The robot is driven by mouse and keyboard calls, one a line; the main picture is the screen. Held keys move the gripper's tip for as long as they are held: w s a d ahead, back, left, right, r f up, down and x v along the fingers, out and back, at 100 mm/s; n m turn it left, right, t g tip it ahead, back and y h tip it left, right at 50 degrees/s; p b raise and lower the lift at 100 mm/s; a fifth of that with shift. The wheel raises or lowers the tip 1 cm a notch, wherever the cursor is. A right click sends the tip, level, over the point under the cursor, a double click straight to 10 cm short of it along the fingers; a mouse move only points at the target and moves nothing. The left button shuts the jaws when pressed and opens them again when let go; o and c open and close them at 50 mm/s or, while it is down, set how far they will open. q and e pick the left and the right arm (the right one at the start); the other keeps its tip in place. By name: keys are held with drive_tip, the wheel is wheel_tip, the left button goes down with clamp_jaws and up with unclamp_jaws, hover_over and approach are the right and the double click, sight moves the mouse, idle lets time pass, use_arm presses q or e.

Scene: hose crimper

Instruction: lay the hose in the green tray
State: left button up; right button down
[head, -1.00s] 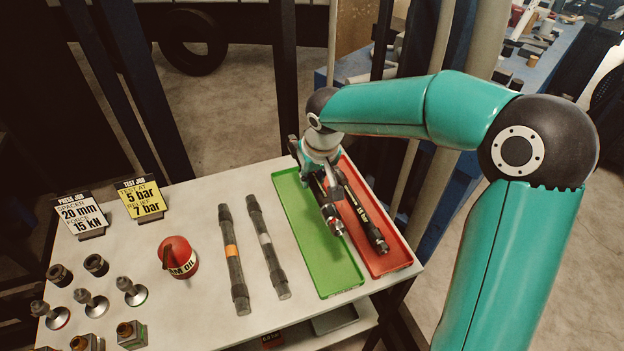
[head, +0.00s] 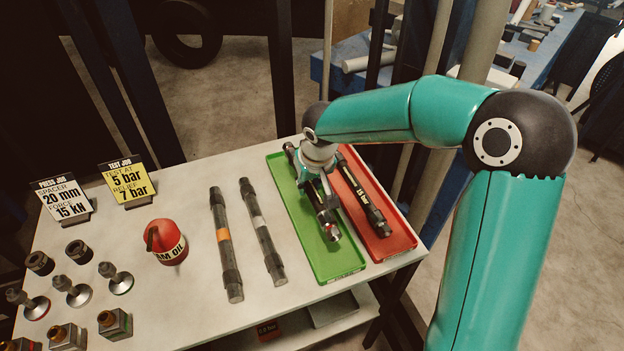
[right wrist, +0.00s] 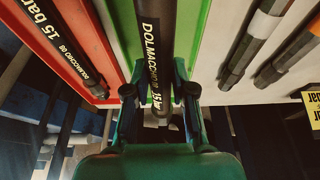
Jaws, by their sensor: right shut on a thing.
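The green tray (head: 333,268) lies near the right end of the white table. My right gripper (head: 322,190) is over it, shut on a dark hose (head: 331,232) that runs lengthwise along the tray. In the right wrist view the hose (right wrist: 157,40) sits between the two fingers (right wrist: 160,95), with lettering along it and green tray on both sides. The hose is low over the tray; I cannot tell whether it touches the floor. The gripper hides its middle in the head view. My left gripper is not in view.
A red tray (head: 400,243) adjoins on the right, holding another hose (head: 362,196) marked 15 bar. Two hoses, one orange-banded (head: 228,255) and one grey-banded (head: 262,235), lie left of the green tray. A red oil can (head: 167,244), fittings and two signs stand farther left.

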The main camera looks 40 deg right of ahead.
sight(309, 205)
drive_tip(key=shift+f+b, duration=2.45)
drive_tip(key=shift+f, duration=0.35)
drive_tip(key=c, duration=0.9)
unclamp_jaws()
drive_tip(key=v, duration=1.2)
